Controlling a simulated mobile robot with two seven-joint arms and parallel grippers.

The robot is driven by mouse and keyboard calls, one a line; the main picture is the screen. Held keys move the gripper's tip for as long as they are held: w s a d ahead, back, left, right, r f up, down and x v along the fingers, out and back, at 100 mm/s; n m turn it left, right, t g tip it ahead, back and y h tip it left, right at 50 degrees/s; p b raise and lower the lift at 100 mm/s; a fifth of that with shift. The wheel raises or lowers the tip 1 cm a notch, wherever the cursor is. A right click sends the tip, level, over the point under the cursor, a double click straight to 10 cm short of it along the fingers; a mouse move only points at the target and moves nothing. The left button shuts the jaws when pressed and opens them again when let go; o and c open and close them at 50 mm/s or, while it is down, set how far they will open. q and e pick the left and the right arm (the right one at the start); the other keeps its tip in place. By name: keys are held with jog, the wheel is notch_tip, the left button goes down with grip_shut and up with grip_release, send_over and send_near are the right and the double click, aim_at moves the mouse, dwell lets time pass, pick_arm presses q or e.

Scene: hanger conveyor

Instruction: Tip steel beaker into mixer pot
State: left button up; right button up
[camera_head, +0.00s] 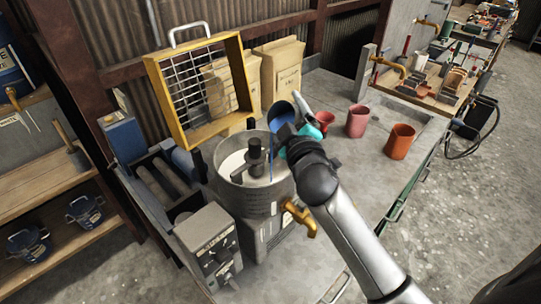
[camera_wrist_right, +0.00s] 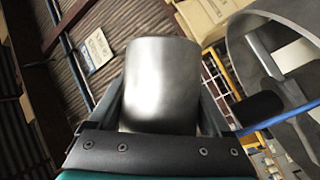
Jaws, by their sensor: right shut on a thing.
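The steel beaker (camera_wrist_right: 162,80) is a smooth grey cylinder between the two fingers of my right gripper (camera_wrist_right: 160,112), which is shut on it. In the head view my right gripper (camera_head: 286,134) is at the right rim of the mixer pot (camera_head: 266,198). The pot is a round steel bowl with a dark central shaft and pale contents. The pot's rim also shows at the right of the wrist view (camera_wrist_right: 238,42). My left gripper is not in view.
The yellow-framed grid guard (camera_head: 158,95) stands raised behind the pot. Paper sacks (camera_head: 283,66) stand behind. Red, pink and orange cups (camera_head: 400,142) stand on the bench to the right. A brass tap (camera_head: 300,218) juts from the pot's front. A grey control box (camera_head: 210,245) stands front left.

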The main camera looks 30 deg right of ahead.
dwell(0.6)
jog(key=shift+n+t+b, duration=0.3)
jog(key=shift+n+b, duration=0.1)
jog(key=shift+b, duration=0.3)
jog(key=shift+f+n+b, duration=0.1)
jog(key=shift+n+b, duration=0.2)
jog(key=shift+b, duration=0.1)
jog(key=shift+a+n+t+b, duration=0.15)
jog(key=shift+n+t+b, duration=0.25)
jog(key=shift+b, duration=0.25)
dwell(0.8)
jog(key=shift+s+a+f+n+t+b, duration=0.15)
jog(key=shift+n+t+b, duration=0.15)
jog(key=shift+n+b, duration=0.45)
jog(key=shift+b, duration=0.35)
dwell(0.3)
jog(key=shift+a+f+n+t+b, duration=0.15)
jog(key=shift+n+t+b, duration=0.25)
jog(key=shift+n+b, duration=0.25)
